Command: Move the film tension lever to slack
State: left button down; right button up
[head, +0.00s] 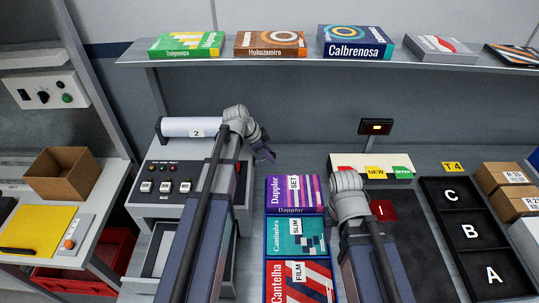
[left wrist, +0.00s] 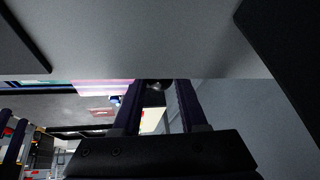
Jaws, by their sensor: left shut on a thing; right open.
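The film machine (head: 158,209) stands left of centre with a white film roll (head: 180,126) marked 2 on top. My left gripper (head: 266,154) is at the machine's right side, level with the roll's end. In the left wrist view the two dark fingers (left wrist: 158,108) are closed around a small dark rounded end (left wrist: 156,86), which looks like the film tension lever. The lever's shaft and its position marks are hidden. My right gripper (head: 352,214) is over the middle of the bench, seen from above; its fingertips are mostly hidden by its own wrist.
A tray of boxes labelled Set, Slim and Film (head: 297,232) lies between the arms. A black tray marked A, B, C (head: 478,238) is at the right. A small lit display (head: 376,127) stands behind. A shelf of boxes (head: 330,61) crosses the back.

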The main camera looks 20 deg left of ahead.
pick_arm(q)
jog(key=c, duration=0.8)
grip_release()
jog(key=shift+o, duration=0.2)
jog(key=shift+r, duration=0.15)
pick_arm(e)
jog(key=shift+r, duration=0.15)
pick_arm(q)
jog(key=p+v, duration=0.7)
jog(key=shift+a+r, duration=0.15)
jog(key=shift+r, duration=0.05)
pick_arm(e)
notch_tip(320, 180, up, 7)
jog(key=shift+f, duration=0.2)
pick_arm(q)
jog(key=shift+s, duration=0.15)
jog(key=s+d+f+n+g+y+b, duration=0.2)
jog(key=s+d+f+n, duration=0.1)
jog(key=s+d, duration=0.5)
jog(key=s+d+f+n+g+y+b, duration=0.2)
jog(key=s+d+n, duration=0.3)
jog(key=s+d, duration=0.4)
jog(key=s+f+y, duration=0.1)
jog(key=s, duration=0.3)
jog(key=shift+d+f+y, duration=0.3)
jog(key=shift+f, duration=0.1)
pick_arm(e)
notch_tip(320, 180, down, 4)
jog(key=shift+f, duration=0.2)
